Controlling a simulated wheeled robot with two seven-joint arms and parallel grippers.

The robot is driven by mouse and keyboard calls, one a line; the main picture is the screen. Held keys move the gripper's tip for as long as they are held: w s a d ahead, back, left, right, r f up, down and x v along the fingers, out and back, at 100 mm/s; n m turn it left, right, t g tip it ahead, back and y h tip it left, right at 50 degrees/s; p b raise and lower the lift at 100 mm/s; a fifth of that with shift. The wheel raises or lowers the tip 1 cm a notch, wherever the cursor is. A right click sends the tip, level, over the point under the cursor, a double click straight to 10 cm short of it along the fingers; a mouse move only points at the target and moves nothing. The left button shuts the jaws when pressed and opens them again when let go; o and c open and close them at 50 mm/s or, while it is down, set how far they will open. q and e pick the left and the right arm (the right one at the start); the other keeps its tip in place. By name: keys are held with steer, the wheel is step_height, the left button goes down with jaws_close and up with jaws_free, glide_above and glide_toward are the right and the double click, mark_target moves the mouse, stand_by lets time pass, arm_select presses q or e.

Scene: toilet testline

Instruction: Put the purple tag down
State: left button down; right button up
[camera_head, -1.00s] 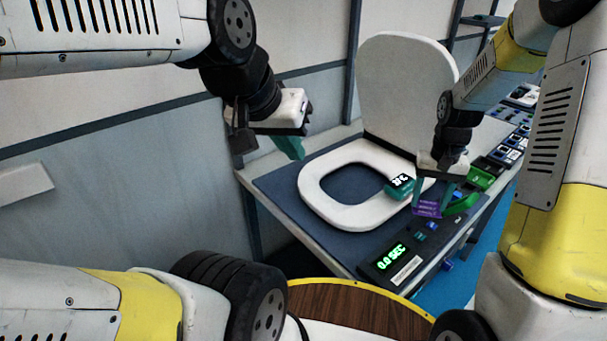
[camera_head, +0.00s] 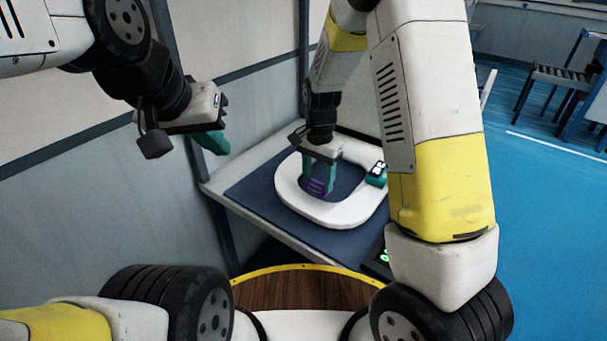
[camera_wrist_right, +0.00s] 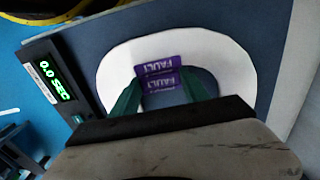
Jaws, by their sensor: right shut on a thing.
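The purple tag (camera_head: 317,188), printed with FAULT, is between the teal fingers of my right gripper (camera_head: 319,177). My right gripper is shut on it, over the opening of the white toilet seat (camera_head: 350,213). I cannot tell whether the tag touches the surface below. My left gripper (camera_head: 210,138) hangs empty at the left, away from the seat. Only one teal finger shows clearly, so its opening is unclear.
The seat lies on a blue mat (camera_head: 262,205) on the table. A teal device (camera_head: 377,174) sits on the seat's right side. A timer box (camera_wrist_right: 55,83) reading 0.0 SEC is beside the seat. My right arm hides the table's right part. The mat's left part is clear.

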steer(key=a, duration=0.3)
steer(key=shift+s+a+f, duration=0.15)
steer(key=shift+s, duration=0.15)
steer(key=shift+a+f, duration=0.15)
steer(key=shift+f, duration=0.75)
steer(key=shift+a+f, duration=0.1)
steer(key=shift+f, duration=0.75)
steer(key=shift+f, duration=0.1)
steer(key=o, duration=1.3)
step_height(320, 180, up, 12)
step_height(320, 180, up, 7)
steer(key=n+t+y, duration=0.1)
steer(key=n+y, duration=0.1)
glide_above(306, 188)
steer(key=s+d, duration=0.4)
steer(key=s+d+r+n+t, duration=0.1)
steer(key=s+d+r+n, duration=0.1)
steer(key=s, duration=0.3)
steer(key=s+d+r+n+t, duration=0.2)
steer(key=s+d+r, duration=0.2)
steer(key=s, duration=0.1)
steer(key=s+d+r+n+t, duration=0.1)
steer(key=s+d+r+t, duration=0.1)
steer(key=s, duration=0.4)
steer(key=shift+d+r+n, duration=0.4)
steer(key=shift+d+r, duration=0.05)
steer(key=shift+d, duration=0.4)
